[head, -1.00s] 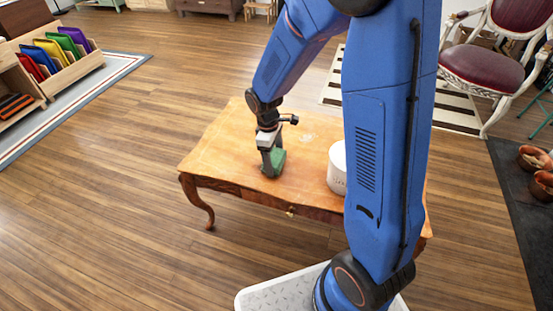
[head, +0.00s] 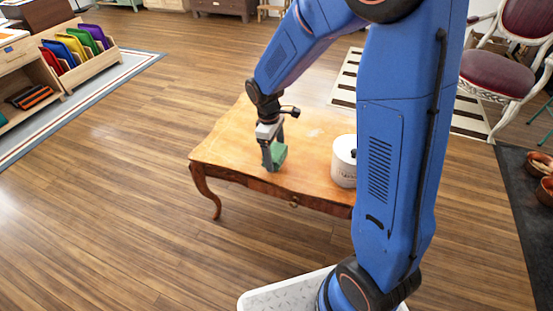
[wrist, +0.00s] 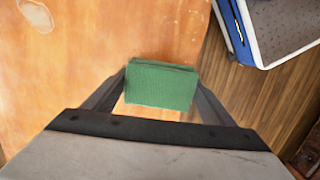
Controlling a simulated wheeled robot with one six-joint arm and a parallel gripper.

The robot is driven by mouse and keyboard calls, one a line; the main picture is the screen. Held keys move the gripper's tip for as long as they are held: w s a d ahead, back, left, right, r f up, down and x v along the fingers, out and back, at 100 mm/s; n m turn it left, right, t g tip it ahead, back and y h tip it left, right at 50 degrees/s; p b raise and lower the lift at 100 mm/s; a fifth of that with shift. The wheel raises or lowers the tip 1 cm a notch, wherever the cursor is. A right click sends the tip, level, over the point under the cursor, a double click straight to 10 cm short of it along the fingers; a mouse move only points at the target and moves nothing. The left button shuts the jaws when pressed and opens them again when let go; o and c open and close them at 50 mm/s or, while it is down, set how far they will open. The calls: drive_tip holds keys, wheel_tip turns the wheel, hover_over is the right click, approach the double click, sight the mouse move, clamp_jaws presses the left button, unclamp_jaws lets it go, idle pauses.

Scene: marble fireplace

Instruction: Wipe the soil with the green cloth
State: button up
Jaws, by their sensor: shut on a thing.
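My gripper (head: 269,163) is shut on the folded green cloth (head: 279,152) over the front left part of the wooden table (head: 225,145). In the wrist view the cloth (wrist: 162,84) sits between both fingers of my gripper (wrist: 160,90). The table's edge passes just right of the cloth there. I cannot tell whether the cloth touches the tabletop. A pale smudge (head: 314,132), possibly the soil, lies on the tabletop behind and right of the cloth. A pale outlined patch (wrist: 36,13) shows at the wrist view's top left, apart from the cloth.
A white canister (head: 344,164) stands on the table to the right of my gripper, partly behind my arm. A red-seated chair (head: 500,75) and a dark mat with pots (head: 545,185) are at the right. Bare wooden floor (head: 105,190) lies left of the table.

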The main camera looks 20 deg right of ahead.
sight(276, 151)
drive_tip(key=shift+r, duration=2)
